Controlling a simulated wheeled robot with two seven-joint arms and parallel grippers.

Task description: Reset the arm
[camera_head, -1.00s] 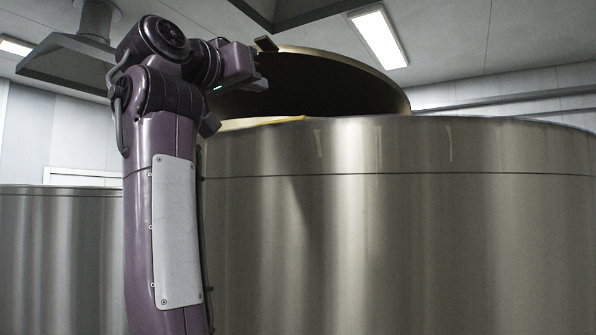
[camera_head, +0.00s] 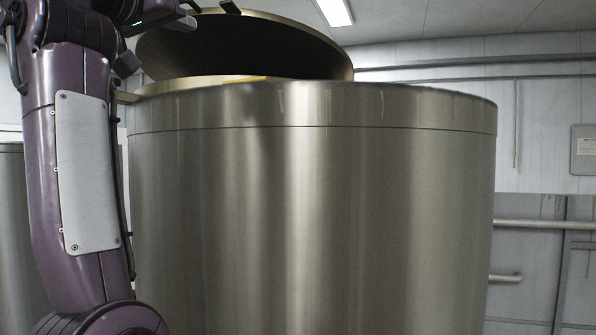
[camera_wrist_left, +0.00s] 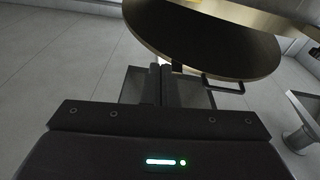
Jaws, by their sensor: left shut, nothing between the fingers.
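My left arm stands at the left edge in the head view. My left gripper (camera_head: 187,21) is high up by the near left side of a round tank lid (camera_head: 250,45), partly cut off by the top edge. In the left wrist view its two dark fingers (camera_wrist_left: 162,85) are together with nothing between them. The lid (camera_wrist_left: 205,45) shows there beyond the fingertips, with a dark handle (camera_wrist_left: 224,86) at its rim, apart from the fingers. The lid is tilted up over a large steel tank (camera_head: 310,205). My right gripper is not in view.
A second steel tank (camera_head: 12,240) shows behind my arm at the left. Pipes (camera_head: 540,223) run along the wall at the right, with a ceiling lamp (camera_head: 335,11) above. Some yellow material (camera_head: 250,78) shows at the tank's rim.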

